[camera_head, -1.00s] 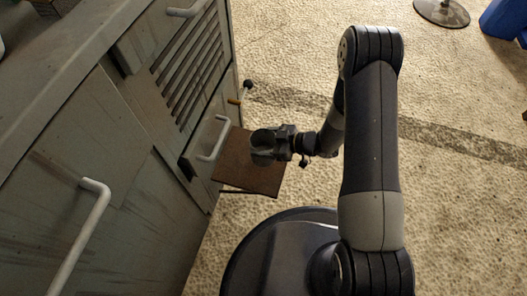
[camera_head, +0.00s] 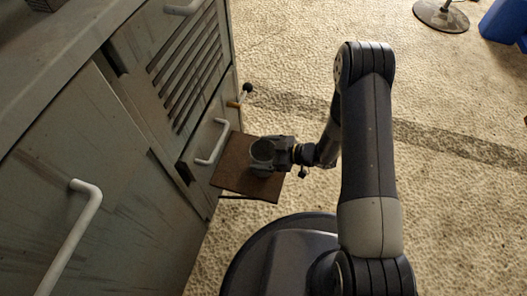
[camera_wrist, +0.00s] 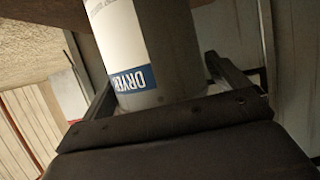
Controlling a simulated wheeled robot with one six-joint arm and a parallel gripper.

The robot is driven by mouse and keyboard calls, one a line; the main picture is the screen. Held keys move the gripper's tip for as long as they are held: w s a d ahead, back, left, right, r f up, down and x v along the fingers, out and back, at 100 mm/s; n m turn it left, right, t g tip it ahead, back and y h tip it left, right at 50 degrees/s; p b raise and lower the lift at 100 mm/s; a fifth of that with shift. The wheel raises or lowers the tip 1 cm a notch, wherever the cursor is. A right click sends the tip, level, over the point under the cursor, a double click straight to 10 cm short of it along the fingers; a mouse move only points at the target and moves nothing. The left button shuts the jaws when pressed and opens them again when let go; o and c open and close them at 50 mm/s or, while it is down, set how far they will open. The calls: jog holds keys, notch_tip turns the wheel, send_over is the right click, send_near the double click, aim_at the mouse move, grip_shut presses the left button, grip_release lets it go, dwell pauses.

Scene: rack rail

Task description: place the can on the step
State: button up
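The can is a short cylinder in the head view (camera_head: 262,152), seen from above with a dark round top. The step is a flat brown board (camera_head: 232,177) beside the cabinet, below the can in the picture. My gripper (camera_head: 268,155) has its fingers on both sides of the can and appears closed on it. The can looks upright over the board. I cannot tell whether its base touches the board, since the can and gripper hide that part.
A grey cabinet with pale handles (camera_head: 70,235) and a slatted vent (camera_head: 183,75) stands on the left, close to the board. A small dark knob (camera_head: 247,89) sticks out past its edge. Open speckled floor lies to the right, with a stand base (camera_head: 441,15) and blue object (camera_head: 505,20) far off.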

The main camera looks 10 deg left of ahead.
jog(key=shift+r, duration=0.1)
jog(key=shift+r, duration=0.15)
jog(key=p+v, duration=0.4)
jog(key=v, duration=0.8)
jog(key=shift+c, duration=0.3)
dwell(0.9)
